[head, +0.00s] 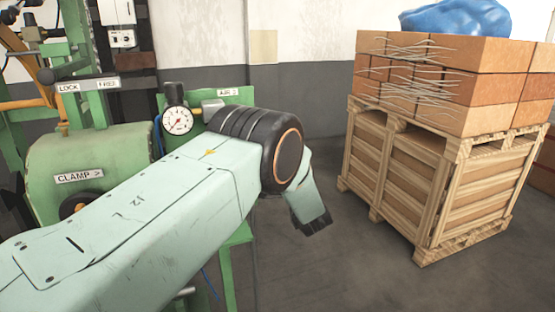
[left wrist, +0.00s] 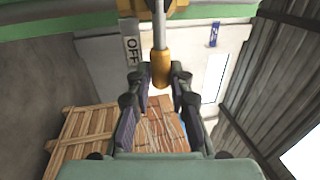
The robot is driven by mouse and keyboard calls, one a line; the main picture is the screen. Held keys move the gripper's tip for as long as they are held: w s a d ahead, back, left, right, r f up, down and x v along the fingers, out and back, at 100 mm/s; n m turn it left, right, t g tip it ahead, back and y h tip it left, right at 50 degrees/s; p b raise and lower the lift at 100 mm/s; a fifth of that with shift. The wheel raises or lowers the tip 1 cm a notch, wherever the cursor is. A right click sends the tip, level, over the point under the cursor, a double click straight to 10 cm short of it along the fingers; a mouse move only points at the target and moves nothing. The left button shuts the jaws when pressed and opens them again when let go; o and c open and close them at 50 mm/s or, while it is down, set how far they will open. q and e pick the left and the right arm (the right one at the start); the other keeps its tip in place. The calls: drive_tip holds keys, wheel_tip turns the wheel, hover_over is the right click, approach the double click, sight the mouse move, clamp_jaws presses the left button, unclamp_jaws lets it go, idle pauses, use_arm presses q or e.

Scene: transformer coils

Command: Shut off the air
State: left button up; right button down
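In the left wrist view a grey rod (left wrist: 159,30) with a yellow-orange knob (left wrist: 161,70) hangs between my left gripper's fingertips (left wrist: 158,80). The fingers are apart, one on each side of the knob, with small gaps showing. An OFF label (left wrist: 131,49) sits on a light plate left of the rod. In the head view a green AIR plate (head: 232,92) shows behind my left arm. The valve handle and my left gripper's fingers are hidden there by my arm. My right gripper is in neither view.
A pressure gauge (head: 177,121) stands beside my arm's black joint. The green machine (head: 75,155) carries CLAMP, LOCK and FREE labels. A wooden crate (head: 400,175) with brown boxes (head: 500,85) stands right. Grey floor (head: 330,265) lies open between them.

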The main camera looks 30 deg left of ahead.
use_arm(q)
drive_tip(key=o, duration=0.4)
drive_tip(key=shift+d, duration=0.2)
drive_tip(key=shift+a, duration=0.15)
drive_tip(key=v, duration=1.2)
drive_tip(key=shift+f, duration=0.15)
